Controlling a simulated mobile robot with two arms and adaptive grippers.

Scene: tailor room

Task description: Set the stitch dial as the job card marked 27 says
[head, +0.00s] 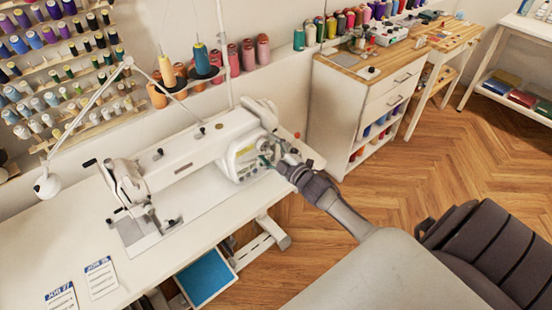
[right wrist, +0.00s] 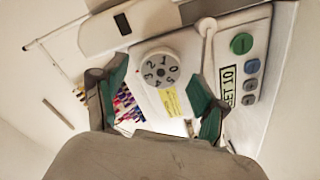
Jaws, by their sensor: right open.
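The stitch dial (right wrist: 160,68) is a round pale knob numbered 0 to 5 on the white sewing machine (head: 195,150). In the right wrist view it appears between the tips of my right gripper (right wrist: 157,72), with a gap on each side. The green-padded fingers are open; I cannot tell how far the dial lies beyond them. In the head view my right gripper (head: 268,160) is at the machine's right-end panel and hides part of it. The job card marked 27 (head: 63,299) lies at the table's lower left; its small text is unreadable. My left gripper is out of view.
A second job card (head: 100,278) lies beside it. In the right wrist view a display (right wrist: 228,88) reading "ET 10", buttons (right wrist: 241,43) and a lever (right wrist: 207,28) sit right of the dial.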

